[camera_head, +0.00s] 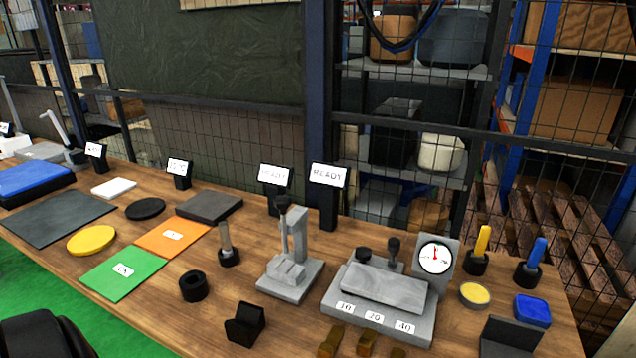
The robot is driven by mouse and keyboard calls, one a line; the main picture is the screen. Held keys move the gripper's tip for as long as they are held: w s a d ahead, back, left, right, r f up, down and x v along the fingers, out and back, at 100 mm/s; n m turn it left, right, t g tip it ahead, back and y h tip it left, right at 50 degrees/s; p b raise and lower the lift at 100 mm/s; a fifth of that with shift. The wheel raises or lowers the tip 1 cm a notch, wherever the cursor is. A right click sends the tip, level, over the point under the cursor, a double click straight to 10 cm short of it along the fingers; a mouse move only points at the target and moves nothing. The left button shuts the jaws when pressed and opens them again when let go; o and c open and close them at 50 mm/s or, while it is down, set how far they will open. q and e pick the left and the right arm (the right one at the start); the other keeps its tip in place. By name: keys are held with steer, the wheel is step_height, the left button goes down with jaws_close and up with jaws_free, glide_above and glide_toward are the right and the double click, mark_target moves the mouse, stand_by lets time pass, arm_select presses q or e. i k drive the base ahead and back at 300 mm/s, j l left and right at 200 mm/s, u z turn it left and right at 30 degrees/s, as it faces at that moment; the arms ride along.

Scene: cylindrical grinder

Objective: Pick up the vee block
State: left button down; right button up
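A small black block (245,325) with a V-shaped notch in its top stands near the front edge of the wooden table, left of the picture's middle; it looks like the vee block. A grey stand (290,277) with an upright column and a small stepped grey block on its base is behind it to the right. Neither gripper shows. A dark rounded shape at the bottom left corner may be part of my own body; no fingers can be made out on it.
A black ring (193,286) lies left of the black block. A green mat (123,272) and an orange mat (172,237) lie farther left. A grey gauge fixture (385,297) with a dial stands right, with brass-coloured blocks (366,343) before it. Wire fencing runs behind the table.

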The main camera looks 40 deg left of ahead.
mark_target(249, 321)
steer(key=u, duration=1.85)
